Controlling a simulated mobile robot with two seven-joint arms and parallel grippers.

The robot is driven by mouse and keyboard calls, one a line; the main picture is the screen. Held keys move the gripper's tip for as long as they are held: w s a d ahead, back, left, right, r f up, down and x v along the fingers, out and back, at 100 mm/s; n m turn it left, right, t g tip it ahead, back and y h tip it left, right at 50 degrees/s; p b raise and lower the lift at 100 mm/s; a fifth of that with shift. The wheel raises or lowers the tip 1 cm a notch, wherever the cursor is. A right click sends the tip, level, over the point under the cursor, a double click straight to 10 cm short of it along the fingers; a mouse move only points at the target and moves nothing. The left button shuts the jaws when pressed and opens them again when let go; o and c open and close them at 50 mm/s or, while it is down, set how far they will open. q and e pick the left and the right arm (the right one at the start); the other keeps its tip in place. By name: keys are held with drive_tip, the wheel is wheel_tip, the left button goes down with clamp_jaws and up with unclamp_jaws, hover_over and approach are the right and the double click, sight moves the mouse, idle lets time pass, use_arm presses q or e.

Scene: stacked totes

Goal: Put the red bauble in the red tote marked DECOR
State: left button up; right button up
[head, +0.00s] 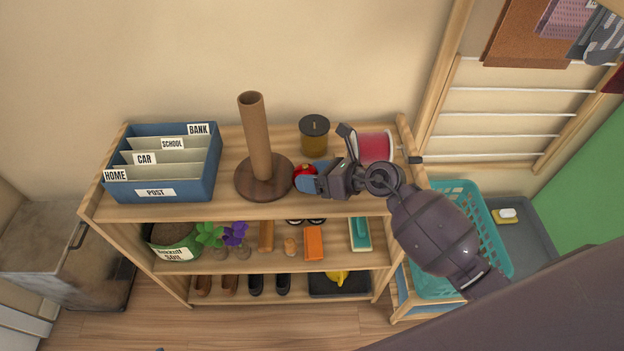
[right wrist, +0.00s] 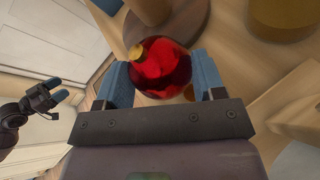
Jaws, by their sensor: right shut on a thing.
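The red bauble (right wrist: 160,67) is a shiny ball with a gold cap, held between the blue fingers of my right gripper (right wrist: 160,80) in the right wrist view. In the head view my right gripper (head: 307,180) is shut on the bauble (head: 303,170) at the shelf's top board, just right of the paper-roll stand's round base. Its fingers hide part of the bauble. My left gripper (right wrist: 53,90) shows only in the right wrist view, at the left, with its blue fingertips apart and nothing between them. No red tote marked DECOR is in view.
A wooden stand with a cardboard tube (head: 257,140), a lidded jar (head: 314,137), a red spool (head: 375,147) and a blue letter sorter (head: 165,190) stand on the wooden shelf (head: 235,209). A teal basket (head: 462,190) stands right of the shelf, partly behind my right arm.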

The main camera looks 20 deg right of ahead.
drive_tip(key=shift+f, duration=1)
drive_tip(key=o, duration=0.9)
drive_tip(key=shift+r, duration=0.15)
